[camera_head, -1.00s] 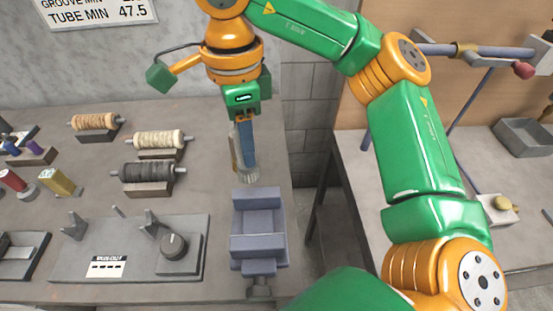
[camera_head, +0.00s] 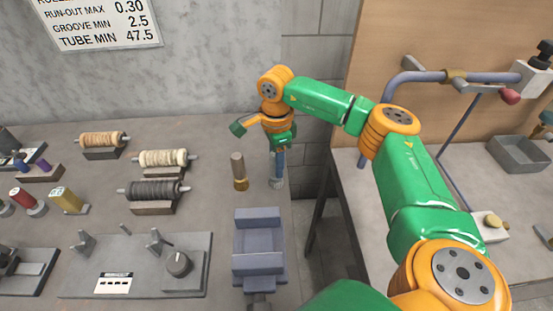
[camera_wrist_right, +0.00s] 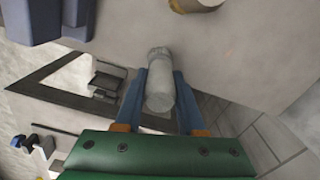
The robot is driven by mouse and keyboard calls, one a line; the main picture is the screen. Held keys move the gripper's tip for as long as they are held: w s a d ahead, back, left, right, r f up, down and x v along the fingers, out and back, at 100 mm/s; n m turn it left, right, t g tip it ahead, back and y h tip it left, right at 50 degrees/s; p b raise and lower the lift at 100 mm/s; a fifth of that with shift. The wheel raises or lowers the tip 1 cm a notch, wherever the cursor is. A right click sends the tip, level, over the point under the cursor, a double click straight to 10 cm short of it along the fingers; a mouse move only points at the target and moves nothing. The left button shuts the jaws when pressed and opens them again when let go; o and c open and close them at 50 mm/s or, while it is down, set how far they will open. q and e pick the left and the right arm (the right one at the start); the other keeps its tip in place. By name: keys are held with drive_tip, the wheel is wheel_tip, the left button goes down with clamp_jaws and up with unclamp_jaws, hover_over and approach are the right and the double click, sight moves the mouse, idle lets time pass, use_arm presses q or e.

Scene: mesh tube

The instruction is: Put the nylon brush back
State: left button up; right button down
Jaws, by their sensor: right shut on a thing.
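The nylon brush, with pale bristles (camera_head: 277,183), hangs upright and bristles down from my right gripper (camera_head: 279,164) near the right edge of the bench. In the right wrist view the pale brush (camera_wrist_right: 159,82) sits between the blue fingers of my right gripper (camera_wrist_right: 161,92), which is shut on it. I cannot tell whether the bristles touch the bench. Most of its handle is hidden by the fingers and wrist. My left gripper is out of view.
A second brush with a brown handle and brass-coloured end (camera_head: 239,172) stands just left of the held one. A blue-grey vise (camera_head: 259,262) is in front. Several wound spools (camera_head: 154,190) and a gauge plate (camera_head: 130,275) lie left. A gap separates the bench from the right-hand table (camera_head: 345,215).

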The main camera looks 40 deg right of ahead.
drive_tip(key=c, duration=0.9)
unclamp_jaws()
drive_tip(key=shift+f, duration=0.15)
drive_tip(key=shift+c, duration=0.2)
drive_tip(key=o, duration=0.4)
drive_tip(key=shift+a, duration=0.1)
drive_tip(key=shift+r, duration=0.3)
wheel_tip(320, 180, up, 6)
drive_tip(key=shift+f+b, duration=0.15)
drive_tip(key=shift+b, duration=0.55)
wheel_tip(320, 180, up, 6)
drive_tip(key=shift+r, duration=0.15)
